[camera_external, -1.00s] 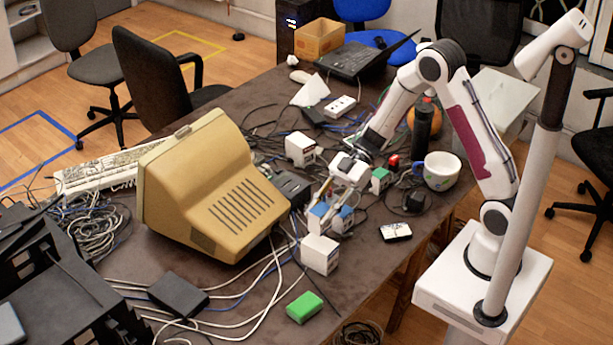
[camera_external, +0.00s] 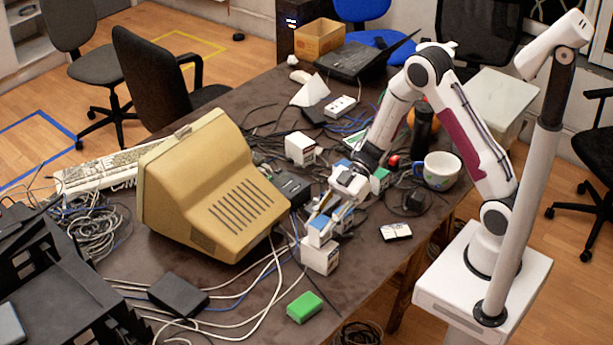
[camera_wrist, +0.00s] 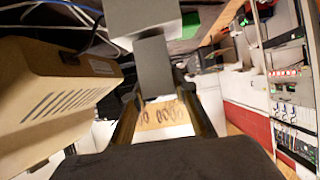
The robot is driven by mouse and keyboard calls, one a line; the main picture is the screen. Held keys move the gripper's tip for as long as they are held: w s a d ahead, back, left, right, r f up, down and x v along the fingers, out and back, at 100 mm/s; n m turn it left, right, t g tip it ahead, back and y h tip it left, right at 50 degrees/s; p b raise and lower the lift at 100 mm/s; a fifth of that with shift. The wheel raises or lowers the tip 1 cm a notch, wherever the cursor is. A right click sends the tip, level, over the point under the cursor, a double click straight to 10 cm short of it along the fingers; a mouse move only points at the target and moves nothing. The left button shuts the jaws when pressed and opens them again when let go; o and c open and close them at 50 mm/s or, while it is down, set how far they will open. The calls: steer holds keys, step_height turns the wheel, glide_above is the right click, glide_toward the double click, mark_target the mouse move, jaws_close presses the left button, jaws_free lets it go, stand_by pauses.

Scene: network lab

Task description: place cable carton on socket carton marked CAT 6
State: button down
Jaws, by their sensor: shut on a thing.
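My gripper (camera_external: 333,213) is shut on a small blue-and-white carton (camera_external: 319,231), which I take to be the cable carton. It is tilted in the picture and sits over a white carton (camera_external: 320,258) on the table. I cannot tell whether the two touch. The CAT 6 mark is not readable on any carton. In the wrist view my gripper (camera_wrist: 157,100) has its two fingers either side of a pale surface with a tan, marked band (camera_wrist: 160,113). Grey block shapes (camera_wrist: 155,62) show beyond the fingertips.
A beige monitor (camera_external: 215,190) stands close left of the gripper. Other cartons, one white (camera_external: 300,148) and one green-topped (camera_external: 379,180), stand behind. A mug (camera_external: 441,171) and black bottle (camera_external: 422,125) are to the right. A green box (camera_external: 304,307) lies in front; cables clutter the table.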

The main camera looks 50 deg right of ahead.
steer(key=shift+f, duration=0.3)
steer(key=shift+f, duration=0.15)
steer(key=c, duration=1.6)
jaws_free()
steer(key=shift+v, duration=6.05)
